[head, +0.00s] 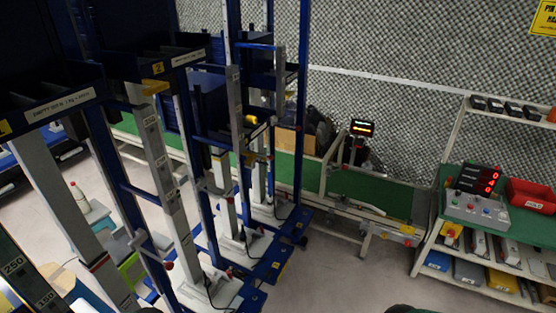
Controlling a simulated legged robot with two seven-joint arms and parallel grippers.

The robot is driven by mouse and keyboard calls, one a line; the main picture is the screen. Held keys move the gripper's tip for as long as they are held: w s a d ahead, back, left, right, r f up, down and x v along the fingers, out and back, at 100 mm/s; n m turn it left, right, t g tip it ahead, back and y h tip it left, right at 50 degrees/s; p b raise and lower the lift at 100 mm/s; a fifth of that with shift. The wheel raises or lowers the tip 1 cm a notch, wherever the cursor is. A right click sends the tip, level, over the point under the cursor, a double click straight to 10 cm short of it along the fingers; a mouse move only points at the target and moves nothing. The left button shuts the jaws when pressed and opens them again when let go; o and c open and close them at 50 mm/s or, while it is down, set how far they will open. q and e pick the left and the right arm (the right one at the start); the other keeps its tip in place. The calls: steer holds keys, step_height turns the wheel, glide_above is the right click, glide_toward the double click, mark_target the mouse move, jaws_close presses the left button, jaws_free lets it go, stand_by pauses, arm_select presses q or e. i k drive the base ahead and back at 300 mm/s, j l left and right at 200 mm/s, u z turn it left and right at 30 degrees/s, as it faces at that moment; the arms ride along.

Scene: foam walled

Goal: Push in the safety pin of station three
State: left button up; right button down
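A row of blue-framed stations with grey upright columns runs from the left edge back toward the middle. The nearest bin front carries a yellow tag partly cut off at the left edge, and the one beyond it carries a yellow tag with a 2 (158,68). Behind it stands a further blue station (302,110); I cannot read a 3 on it. Small red knobs show on the frames, one low on the nearer frame (168,266) and one farther back (204,191). I cannot tell which is station three's safety pin or how far it sits.
A green-topped conveyor (370,190) with a small lit display (362,128) runs behind the stations. At right stands a shelf bench with a control box (475,208) and a red bin (531,195). Blue station feet stick out onto the floor. Grey floor (340,275) is clear at centre right.

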mark_target(271, 158)
steer(key=i+l+u, duration=0.1)
steer(key=i+l, duration=0.15)
steer(key=i+l+u, duration=0.15)
steer(key=i+l, duration=0.15)
steer(key=i+l+u, duration=0.1)
steer(key=i+l, duration=0.2)
steer(key=i+l+u, duration=0.1)
steer(key=i+l, duration=0.15)
steer(key=l, duration=0.15)
steer(key=i+l+u, duration=0.25)
steer(key=i+l, duration=0.2)
steer(key=l, duration=0.3)
steer(key=i+l+u, duration=0.15)
steer(key=l, duration=0.25)
steer(key=i+l+u, duration=0.1)
steer(key=i+l, duration=0.15)
steer(key=l, duration=0.15)
